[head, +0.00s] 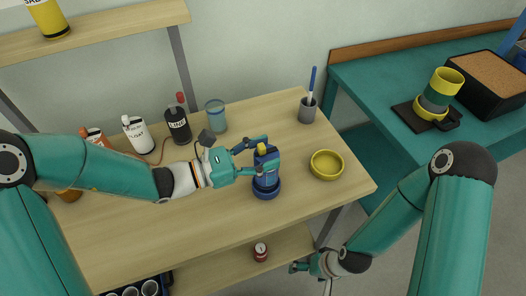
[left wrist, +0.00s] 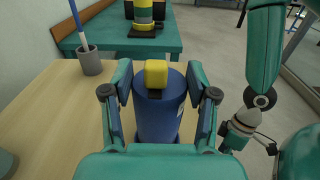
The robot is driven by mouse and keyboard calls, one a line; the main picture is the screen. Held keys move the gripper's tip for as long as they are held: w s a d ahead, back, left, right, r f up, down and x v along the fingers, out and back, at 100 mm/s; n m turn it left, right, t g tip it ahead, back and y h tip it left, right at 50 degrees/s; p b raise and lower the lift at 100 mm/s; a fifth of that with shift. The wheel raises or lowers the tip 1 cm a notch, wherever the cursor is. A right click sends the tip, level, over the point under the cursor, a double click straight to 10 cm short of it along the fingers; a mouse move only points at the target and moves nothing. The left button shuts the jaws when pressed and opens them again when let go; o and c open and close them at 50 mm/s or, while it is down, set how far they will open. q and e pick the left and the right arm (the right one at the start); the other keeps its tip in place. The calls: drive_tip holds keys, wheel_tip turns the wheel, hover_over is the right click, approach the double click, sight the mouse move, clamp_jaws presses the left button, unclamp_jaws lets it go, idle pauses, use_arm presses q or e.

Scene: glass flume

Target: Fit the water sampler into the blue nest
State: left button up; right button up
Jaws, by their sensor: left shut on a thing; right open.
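The water sampler (head: 266,168) is a dark blue cylinder with a yellow top, upright on the wooden table's right half. It also shows in the left wrist view (left wrist: 158,115). My left gripper (head: 262,158) is shut on it, with a finger on each side. The blue nest (head: 266,192) is a round blue base directly below the sampler. The sampler and gripper hide its inside, so I cannot tell whether the sampler is fully seated. My right gripper (head: 302,267) is open and empty, low beyond the table's front edge.
A yellow bowl (head: 327,165) stands right of the nest. A grey cup with a blue brush (head: 308,108), a glass (head: 215,115) and several bottles stand along the back. A teal table (head: 385,80) holds a yellow-and-grey stack (head: 440,90) and a black tray.

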use_arm(q)
drive_tip(key=shift+f+b, duration=1.6)
drive_tip(key=shift+f, duration=0.1)
drive_tip(key=o, duration=1.4)
drive_tip(key=shift+r, duration=0.1)
drive_tip(key=shift+o, duration=0.2)
drive_tip(key=v, duration=1.2)
